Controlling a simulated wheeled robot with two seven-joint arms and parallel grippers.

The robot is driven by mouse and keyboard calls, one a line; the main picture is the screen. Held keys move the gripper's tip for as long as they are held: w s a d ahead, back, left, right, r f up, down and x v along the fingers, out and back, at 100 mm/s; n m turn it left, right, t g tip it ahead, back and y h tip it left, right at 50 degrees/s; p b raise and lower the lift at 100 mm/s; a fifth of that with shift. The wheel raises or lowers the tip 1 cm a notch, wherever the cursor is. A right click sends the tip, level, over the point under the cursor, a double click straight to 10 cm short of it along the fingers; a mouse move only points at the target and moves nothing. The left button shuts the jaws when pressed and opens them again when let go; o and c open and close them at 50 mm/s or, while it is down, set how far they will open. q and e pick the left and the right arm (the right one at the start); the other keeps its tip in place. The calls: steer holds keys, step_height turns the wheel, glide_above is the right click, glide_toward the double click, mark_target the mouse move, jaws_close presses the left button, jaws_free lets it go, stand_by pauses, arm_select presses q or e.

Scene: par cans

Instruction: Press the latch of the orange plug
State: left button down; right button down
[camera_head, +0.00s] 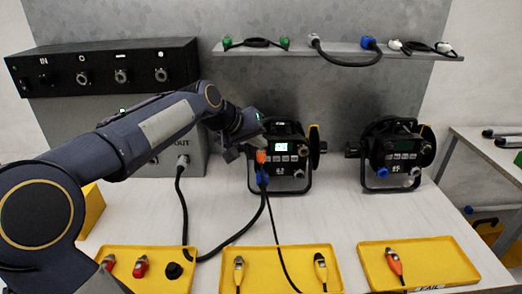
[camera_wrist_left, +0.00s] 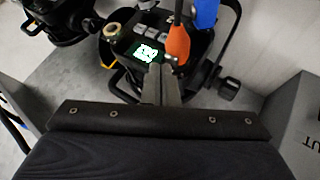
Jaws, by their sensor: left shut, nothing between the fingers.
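An orange plug (camera_head: 261,157) is at the front panel of the middle par can (camera_head: 283,150), beside its small lit screen. A cable hangs down from it. It also shows in the left wrist view (camera_wrist_left: 179,45), just beyond my fingertips. Another orange-bodied connector (camera_head: 394,263) lies in the right yellow tray. My right gripper is out of view.
A blue plug (camera_head: 262,179) sits just below the orange one, with a black cable. A second par can (camera_head: 395,152) stands to the right. Yellow trays (camera_head: 210,262) with connectors line the table's front. A shelf (camera_head: 345,51) with cables hangs above.

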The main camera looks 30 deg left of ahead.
mark_target(258, 153)
arm_select(q)
steer(key=shift+f, duration=0.3)
steer(key=shift+r, duration=0.1)
stand_by(0.3)
steer(key=shift+r+p, duration=0.6)
steer(key=shift+r, duration=0.15)
step_height(258, 153, up, 5)
steer(key=p, duration=0.4)
steer(key=shift+p, duration=0.3)
